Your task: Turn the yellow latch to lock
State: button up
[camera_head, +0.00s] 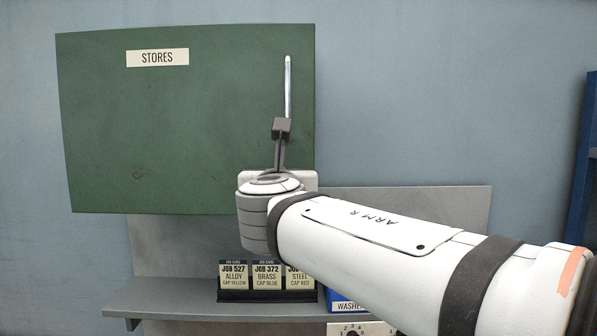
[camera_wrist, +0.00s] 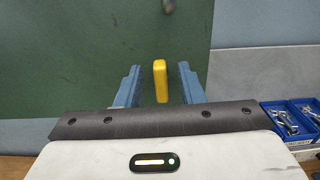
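The yellow latch (camera_wrist: 160,82) stands upright in the wrist view, in front of the green cabinet door (camera_wrist: 60,60). My gripper (camera_wrist: 159,86) is open. Its two blue fingers are on either side of the latch, with a visible gap on each side. In the head view the green door (camera_head: 180,120) bears a STORES label (camera_head: 157,58) and a long silver handle (camera_head: 288,88). My arm hides the latch and the fingers in that view.
A grey shelf (camera_head: 170,296) below the door holds job cards (camera_head: 267,274) and a blue bin (camera_head: 345,305). In the wrist view, blue bins (camera_wrist: 290,122) with metal parts stand at the lower right.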

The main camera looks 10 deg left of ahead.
jog(key=shift+w+a, duration=0.1)
jog(key=shift+w, duration=0.2)
grip_shut()
